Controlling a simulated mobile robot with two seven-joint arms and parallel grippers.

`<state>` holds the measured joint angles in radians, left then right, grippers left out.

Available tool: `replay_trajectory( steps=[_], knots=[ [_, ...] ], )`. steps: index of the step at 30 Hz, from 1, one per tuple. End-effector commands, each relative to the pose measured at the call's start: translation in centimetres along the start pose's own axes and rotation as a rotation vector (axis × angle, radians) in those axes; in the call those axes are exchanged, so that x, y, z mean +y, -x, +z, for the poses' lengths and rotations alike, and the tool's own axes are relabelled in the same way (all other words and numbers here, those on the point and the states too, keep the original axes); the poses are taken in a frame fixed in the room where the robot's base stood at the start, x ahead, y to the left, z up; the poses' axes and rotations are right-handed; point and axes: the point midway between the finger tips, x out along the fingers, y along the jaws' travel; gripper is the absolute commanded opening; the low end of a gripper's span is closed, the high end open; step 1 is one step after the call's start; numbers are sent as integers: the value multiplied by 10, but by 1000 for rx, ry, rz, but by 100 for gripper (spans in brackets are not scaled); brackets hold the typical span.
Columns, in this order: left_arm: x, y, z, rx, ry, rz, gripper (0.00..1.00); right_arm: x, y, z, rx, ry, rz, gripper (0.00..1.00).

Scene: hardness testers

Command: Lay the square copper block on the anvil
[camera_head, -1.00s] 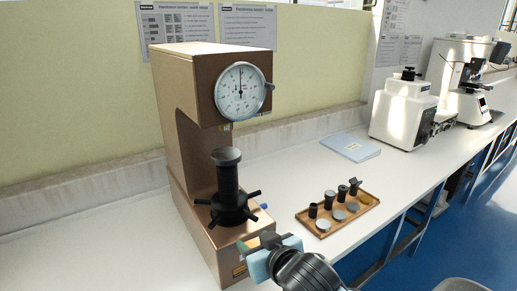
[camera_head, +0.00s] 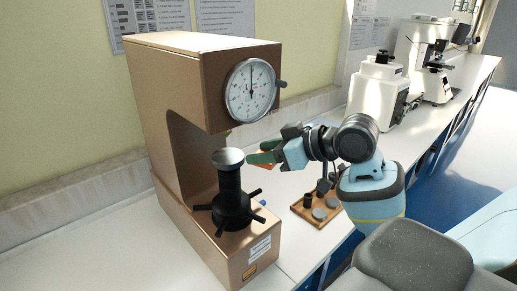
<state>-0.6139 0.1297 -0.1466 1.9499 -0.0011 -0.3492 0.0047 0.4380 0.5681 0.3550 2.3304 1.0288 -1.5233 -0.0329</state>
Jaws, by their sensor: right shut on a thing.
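The hardness tester's round dark anvil (camera_head: 228,157) sits on a black threaded post with a spoked handwheel, and its top looks empty. My right gripper (camera_head: 262,154) is just right of the anvil, near its height, with green fingertips pointing left toward it. It is shut on the copper block, of which only a small orange-brown patch (camera_head: 267,151) shows by the fingers. The rest of the block is hidden. My left gripper is out of view.
The brown tester (camera_head: 170,80) with its dial (camera_head: 251,90) overhangs the anvil. A wooden tray (camera_head: 303,208) with dark cylinders and discs lies right of it, partly behind my arm. White instruments (camera_head: 378,90) stand farther back. The bench left of the tester is clear.

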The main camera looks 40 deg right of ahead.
Motion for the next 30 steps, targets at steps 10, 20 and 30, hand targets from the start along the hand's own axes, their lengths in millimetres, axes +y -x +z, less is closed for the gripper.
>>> replay_trajectory(
  steps=[10, 20, 30],
  knots=[
    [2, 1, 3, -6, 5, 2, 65, 0, -9, -2, 3, -2, 0, 27],
    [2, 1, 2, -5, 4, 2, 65, 0, -36, -9, 3, -2, -1, 27],
    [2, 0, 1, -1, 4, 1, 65, 0, -62, -18, 3, -1, 1, 27]
  ],
)
